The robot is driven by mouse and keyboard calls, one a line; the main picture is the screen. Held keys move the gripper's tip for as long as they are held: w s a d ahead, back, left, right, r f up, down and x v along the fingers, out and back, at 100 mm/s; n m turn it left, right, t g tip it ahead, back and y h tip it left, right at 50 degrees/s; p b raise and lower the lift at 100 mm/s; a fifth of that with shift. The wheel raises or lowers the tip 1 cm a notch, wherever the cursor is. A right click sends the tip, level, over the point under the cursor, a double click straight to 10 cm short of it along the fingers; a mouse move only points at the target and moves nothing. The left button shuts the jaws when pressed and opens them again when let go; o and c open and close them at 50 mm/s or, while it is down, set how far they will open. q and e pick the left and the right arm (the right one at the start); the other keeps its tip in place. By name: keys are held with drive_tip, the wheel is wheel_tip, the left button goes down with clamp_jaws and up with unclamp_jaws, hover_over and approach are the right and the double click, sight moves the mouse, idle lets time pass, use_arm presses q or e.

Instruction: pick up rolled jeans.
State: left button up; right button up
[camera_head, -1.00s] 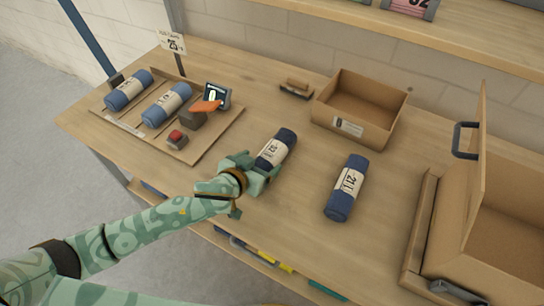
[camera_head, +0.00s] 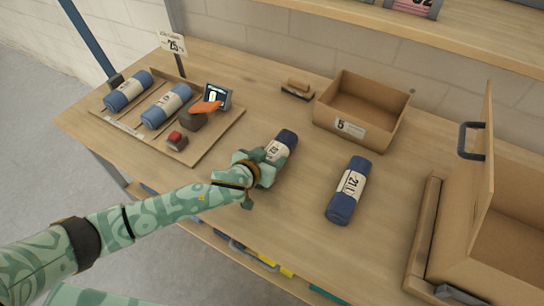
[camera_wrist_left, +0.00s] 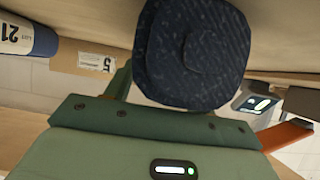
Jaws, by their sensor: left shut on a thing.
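A roll of dark blue jeans (camera_head: 286,140) with a pale label band lies on the wooden table near the middle. My left gripper (camera_head: 264,166) is shut on the near end of this roll. The end of the roll (camera_wrist_left: 195,50) fills the upper middle of the left wrist view, just beyond the gripper, which hides part of it. A second roll (camera_head: 347,190), labelled 21, lies apart to the right. Two more rolls (camera_head: 128,91) (camera_head: 166,106) lie on the board at the left. My right gripper is not in view.
An open cardboard box (camera_head: 355,131) stands behind the rolls. A larger open box (camera_head: 505,235) is at the right. The board (camera_head: 215,133) at the left holds a small display (camera_head: 217,97), an orange-topped item and a red button (camera_head: 175,137). Bare table lies between the rolls.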

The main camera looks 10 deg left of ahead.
sight(270, 158)
use_arm(q)
wheel_tip(270, 158, up, 4)
drive_tip(key=shift+s+d+r+p, duration=0.1)
drive_tip(key=shift+s+d+p, duration=0.05)
drive_tip(key=shift+p, duration=0.75)
drive_tip(key=s+d+r+p, duration=0.3)
drive_tip(key=s+r, duration=0.6)
drive_tip(key=s, duration=0.4)
drive_tip(key=shift+d, duration=0.6)
